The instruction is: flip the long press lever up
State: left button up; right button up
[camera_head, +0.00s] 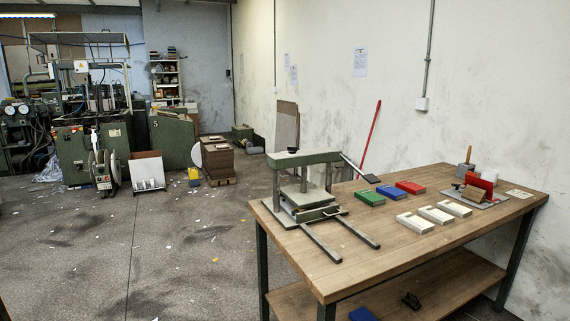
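A press (303,182) with a green top beam stands on the left part of a wooden workbench. Its long lever (352,163) is a thin light rod that leaves the right end of the beam and slopes down to the right. A dark piece (371,178), which looks like the lever's grip, shows at its low end near the bench's far edge. Two flat metal rails (321,243) reach from the press base toward the front. Neither of my grippers shows in the head view.
The workbench (400,255) carries green, blue and red blocks (390,193), several pale blocks (434,214) and a grey board with tools (480,196). A red pole (370,138) stands behind it. Floor (185,265) left of the bench is mostly clear, with scraps.

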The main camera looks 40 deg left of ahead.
aim_at(370, 177)
jog(key=u, duration=0.95)
jog(key=z, duration=0.55)
jog(key=i+j+z, duration=0.15)
jog(key=j+z, duration=0.2)
jog(key=i+j+z, duration=0.1)
jog(key=j+z, duration=0.55)
jog(key=j, duration=0.15)
jog(key=j+z, duration=0.2)
jog(key=j, duration=1.9)
jog(key=i, duration=0.1)
